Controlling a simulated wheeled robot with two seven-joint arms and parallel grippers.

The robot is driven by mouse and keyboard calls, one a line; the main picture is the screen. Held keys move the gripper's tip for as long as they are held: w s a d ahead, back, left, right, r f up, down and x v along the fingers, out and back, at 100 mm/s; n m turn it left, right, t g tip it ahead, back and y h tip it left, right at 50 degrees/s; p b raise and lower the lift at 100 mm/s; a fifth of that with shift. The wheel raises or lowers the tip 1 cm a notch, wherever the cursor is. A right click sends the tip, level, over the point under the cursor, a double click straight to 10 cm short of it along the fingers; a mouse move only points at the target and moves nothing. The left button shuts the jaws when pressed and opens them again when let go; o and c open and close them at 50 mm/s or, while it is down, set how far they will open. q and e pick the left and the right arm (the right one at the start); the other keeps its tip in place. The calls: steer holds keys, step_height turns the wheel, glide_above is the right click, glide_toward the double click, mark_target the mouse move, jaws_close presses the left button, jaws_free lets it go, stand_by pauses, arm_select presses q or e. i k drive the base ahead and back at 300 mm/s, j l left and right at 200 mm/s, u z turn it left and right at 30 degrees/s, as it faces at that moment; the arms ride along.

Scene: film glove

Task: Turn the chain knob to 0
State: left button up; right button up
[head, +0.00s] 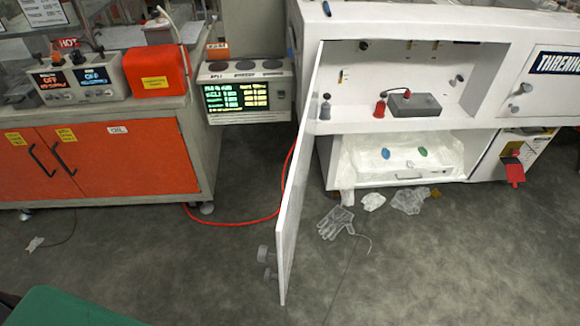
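No knob carries a label that I can read as chain, so I cannot tell which is the chain knob. In the head view, a dark knob (363,45) and a grey knob (459,78) sit on the inner walls of the open white cabinet (400,12). A red-based knob (380,108) stands beside a grey box (414,105) on its floor. A grey knob (524,88) is on the right front panel. Neither gripper is in view.
The white door (296,190) stands open toward me. A grey control unit (246,92) with a lit screen is left of it. An orange-doored bench (95,155) stands at left. A clear glove (338,223), crumpled film (410,200) and a red hose (235,221) lie on the floor.

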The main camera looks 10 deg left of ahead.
mark_target(363, 45)
steer(key=i+j+z, duration=0.15)
steer(key=j, duration=0.3)
steer(key=j+z, duration=0.1)
steer(key=j, duration=0.35)
steer(key=i+j+z, duration=0.15)
steer(key=j, duration=0.3)
